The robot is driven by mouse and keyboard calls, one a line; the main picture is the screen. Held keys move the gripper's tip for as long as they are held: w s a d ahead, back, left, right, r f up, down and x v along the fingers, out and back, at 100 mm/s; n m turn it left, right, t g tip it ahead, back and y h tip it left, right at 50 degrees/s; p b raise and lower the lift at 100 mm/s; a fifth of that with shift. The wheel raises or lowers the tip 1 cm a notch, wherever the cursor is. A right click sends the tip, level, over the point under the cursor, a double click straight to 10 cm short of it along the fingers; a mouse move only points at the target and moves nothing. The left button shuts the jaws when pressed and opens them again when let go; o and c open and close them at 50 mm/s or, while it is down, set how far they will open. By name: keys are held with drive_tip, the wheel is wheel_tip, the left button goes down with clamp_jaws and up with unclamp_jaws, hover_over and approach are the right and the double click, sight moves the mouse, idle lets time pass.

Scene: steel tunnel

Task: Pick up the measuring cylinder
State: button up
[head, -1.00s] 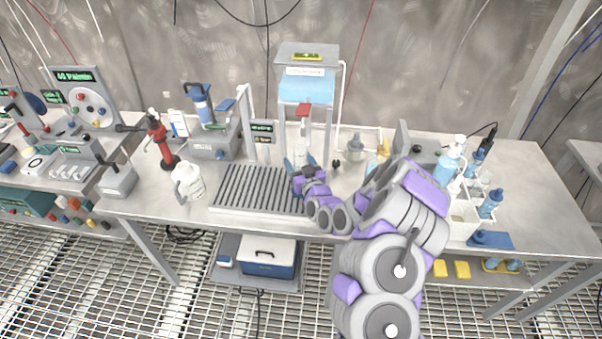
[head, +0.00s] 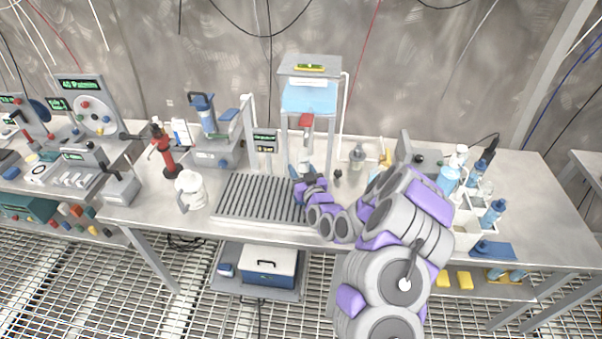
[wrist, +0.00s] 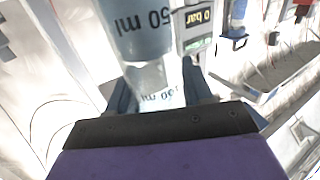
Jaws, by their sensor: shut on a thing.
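The measuring cylinder, clear with dark "50 ml" lettering, stands between my fingers in the wrist view (wrist: 158,85). My gripper (wrist: 158,92) is shut on it, with one dark finger on each side. In the head view my gripper (head: 303,176) is at the dispenser stand, below its red tap (head: 306,122). The cylinder is mostly hidden there by the gripper. A larger grey-blue vessel marked "50 ml" (wrist: 138,30) fills the top of the wrist view; I cannot tell whether it is part of the same cylinder.
The dispenser stand (head: 310,68) with its blue tank rises over my gripper. A slatted drain tray (head: 258,198) lies to the left, with a white jug (head: 191,190) beyond it. A bottle rack (head: 470,208) stands at the right.

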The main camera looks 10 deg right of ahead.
wheel_tip(320, 180, up, 3)
drive_tip(key=shift+p, duration=0.45)
drive_tip(key=s+a+p, duration=0.2)
drive_tip(key=s+p, duration=1.2)
drive_tip(key=s, duration=0.1)
drive_tip(key=shift+s+a+r, duration=0.25)
drive_tip(key=shift+s+r, duration=0.15)
drive_tip(key=shift+r, duration=0.05)
